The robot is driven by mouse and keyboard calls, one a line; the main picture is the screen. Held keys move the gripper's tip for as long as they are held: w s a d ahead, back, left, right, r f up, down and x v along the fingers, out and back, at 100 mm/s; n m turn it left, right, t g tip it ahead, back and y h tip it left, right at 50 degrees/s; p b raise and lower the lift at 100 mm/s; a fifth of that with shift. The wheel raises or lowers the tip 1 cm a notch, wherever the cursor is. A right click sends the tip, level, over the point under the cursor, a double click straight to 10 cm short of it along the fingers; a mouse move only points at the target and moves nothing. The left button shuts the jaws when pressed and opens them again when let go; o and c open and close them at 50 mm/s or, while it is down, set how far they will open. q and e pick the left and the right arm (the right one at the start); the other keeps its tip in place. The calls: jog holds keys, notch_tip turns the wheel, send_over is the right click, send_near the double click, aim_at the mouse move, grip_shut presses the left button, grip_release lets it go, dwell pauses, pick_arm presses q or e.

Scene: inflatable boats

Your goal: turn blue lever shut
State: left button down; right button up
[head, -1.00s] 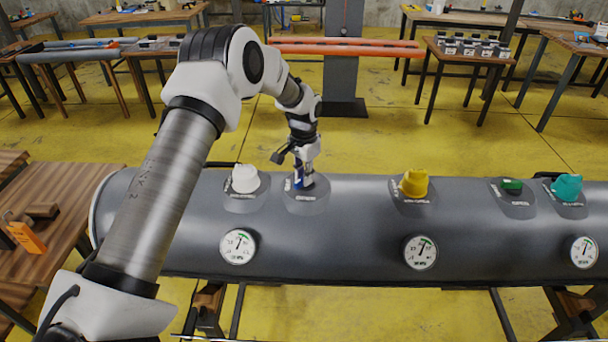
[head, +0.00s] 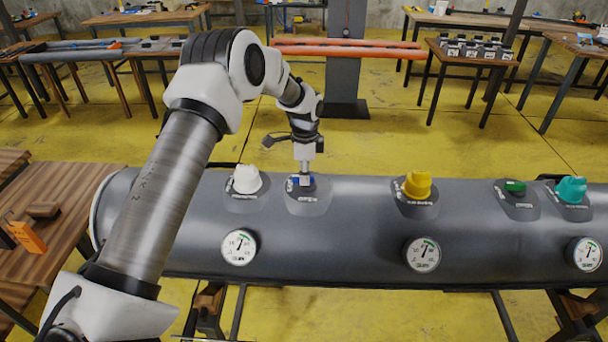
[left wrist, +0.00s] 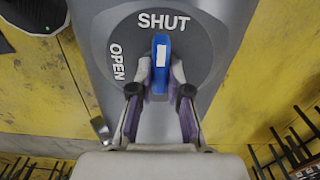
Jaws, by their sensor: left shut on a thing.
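The blue lever (left wrist: 161,46) with a white stripe stands on a round grey plate marked SHUT and OPEN. In the left wrist view its striped end points up to the word SHUT, while OPEN (left wrist: 116,62) lies to its left. In the head view the lever (head: 296,181) is a small blue patch on top of the grey tube, mostly hidden. My left gripper (left wrist: 161,74) has one finger on each side of the lever and is shut on it. In the head view the gripper (head: 304,172) points straight down from above. My right gripper is not in view.
On the grey tube (head: 330,235) stand a white cap (head: 245,179) close to the left, a yellow cap (head: 418,185), a green lever (head: 515,186) and a teal cap (head: 571,189). Round gauges (head: 238,247) line its front. A wooden table (head: 75,195) stands at the left.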

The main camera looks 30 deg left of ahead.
pick_arm(q)
jog(key=shift+s+f+m, duration=0.1)
jog(key=shift+f+m, duration=0.15)
jog(key=shift+m, duration=0.15)
jog(key=c, duration=1.4)
grip_release()
jog(key=shift+d, duration=0.1)
jog(key=shift+o, duration=1.4)
jog(key=shift+w+d, duration=0.1)
jog(key=shift+w, duration=0.15)
jog(key=shift+r, duration=0.15)
jog(key=shift+r, duration=0.25)
notch_tip(320, 180, up, 11)
jog(key=shift+r, duration=0.15)
